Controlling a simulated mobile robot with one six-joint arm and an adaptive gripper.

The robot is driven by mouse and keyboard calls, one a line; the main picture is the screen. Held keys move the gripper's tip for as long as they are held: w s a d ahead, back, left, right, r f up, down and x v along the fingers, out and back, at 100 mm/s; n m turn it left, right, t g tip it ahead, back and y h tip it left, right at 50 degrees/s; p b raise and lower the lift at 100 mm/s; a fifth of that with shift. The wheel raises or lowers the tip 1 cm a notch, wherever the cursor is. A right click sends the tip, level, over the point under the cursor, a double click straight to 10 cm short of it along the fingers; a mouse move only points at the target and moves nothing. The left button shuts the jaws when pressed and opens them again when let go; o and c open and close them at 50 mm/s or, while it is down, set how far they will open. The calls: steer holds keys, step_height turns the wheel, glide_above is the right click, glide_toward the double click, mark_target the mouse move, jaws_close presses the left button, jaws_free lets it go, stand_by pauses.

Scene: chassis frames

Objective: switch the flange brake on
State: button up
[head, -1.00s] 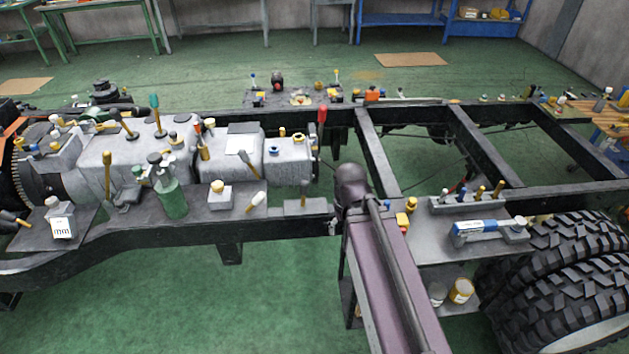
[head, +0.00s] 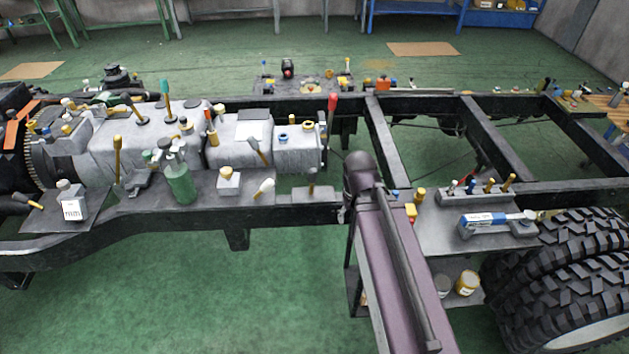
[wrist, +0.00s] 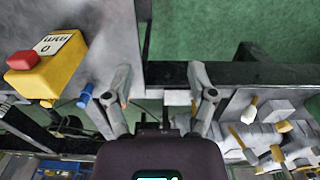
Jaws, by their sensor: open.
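A lever with a red handle (head: 332,103) stands upright at the right end of the grey gearbox (head: 297,153) in the head view. I cannot tell whether it is the flange brake; no readable label marks that control. My gripper (wrist: 160,74) is open and empty in the wrist view, its two fingers apart over the dark frame rail. In the head view my gripper is hidden behind my arm. A yellow box with a red button (wrist: 45,68) and a label lies left of the fingers. A blue knob (wrist: 85,96) is close to the left finger.
Several levers and a green bottle set (head: 179,183) stand on the left deck. A grey shelf (head: 440,235) with a blue and white tool (head: 492,220) lies right of my arm, beside the big tyres (head: 570,265). Open floor shows between the frame rails.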

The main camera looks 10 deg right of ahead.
steer(key=shift+w+f, duration=0.1)
steer(key=shift+w, duration=0.15)
steer(key=c, duration=0.6)
steer(key=shift+w+f+m, duration=0.15)
steer(key=shift+w+m, duration=0.15)
steer(key=shift+m, duration=0.2)
jaws_close()
steer(key=w+d+m+t+y+b, duration=0.1)
steer(key=w+d+m+y+b, duration=0.2)
steer(key=w+m, duration=0.7)
steer(key=w+d+m+t+y+b, duration=0.1)
steer(key=w+d+m+y+b, duration=0.3)
steer(key=w+m, duration=0.6)
steer(key=shift+w+f+y+b, duration=0.3)
steer(key=shift+y, duration=1.1)
